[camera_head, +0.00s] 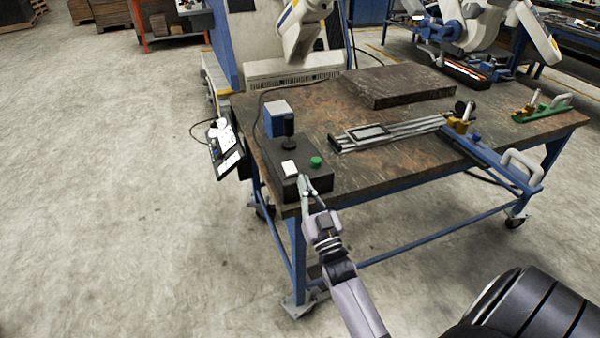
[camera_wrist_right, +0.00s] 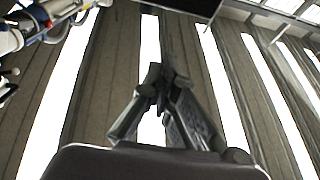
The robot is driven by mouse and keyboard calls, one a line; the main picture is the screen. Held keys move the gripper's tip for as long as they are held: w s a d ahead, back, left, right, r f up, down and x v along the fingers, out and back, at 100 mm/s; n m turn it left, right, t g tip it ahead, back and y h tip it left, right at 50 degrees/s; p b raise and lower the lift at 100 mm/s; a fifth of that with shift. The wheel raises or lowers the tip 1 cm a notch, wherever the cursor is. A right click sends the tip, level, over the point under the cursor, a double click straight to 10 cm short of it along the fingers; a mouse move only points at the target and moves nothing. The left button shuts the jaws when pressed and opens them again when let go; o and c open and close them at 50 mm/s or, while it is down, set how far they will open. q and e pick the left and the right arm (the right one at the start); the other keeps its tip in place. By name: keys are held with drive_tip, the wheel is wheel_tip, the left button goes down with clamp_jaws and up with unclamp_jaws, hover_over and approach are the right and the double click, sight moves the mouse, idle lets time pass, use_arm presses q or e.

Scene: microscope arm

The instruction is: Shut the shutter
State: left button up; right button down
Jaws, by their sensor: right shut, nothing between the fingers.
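A dark box (camera_head: 275,172) sits on the near left corner of the worktable, with a green button (camera_head: 316,161) and a white square piece (camera_head: 290,168) on its top. A blue box with a dark part in front (camera_head: 277,118) stands behind it. I cannot tell for certain which part is the shutter. My right gripper (camera_head: 304,183) is at the front side of the dark box, close to it; I cannot tell whether it touches. Its fingers are together and empty. In the right wrist view the closed fingers (camera_wrist_right: 163,85) point up toward the ceiling. My left gripper is out of view.
The worktable (camera_head: 350,108) also bears a dark slab (camera_head: 398,85), a metal rail fixture (camera_head: 390,132) and a blue clamp bar (camera_head: 490,158). A control panel (camera_head: 226,150) hangs at the table's left side. The floor on the left is clear.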

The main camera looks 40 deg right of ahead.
drive_tip(key=v, duration=0.3)
drive_tip(key=shift+s+f, duration=0.15)
drive_tip(key=shift+f, duration=0.2)
drive_tip(key=shift+f, duration=0.1)
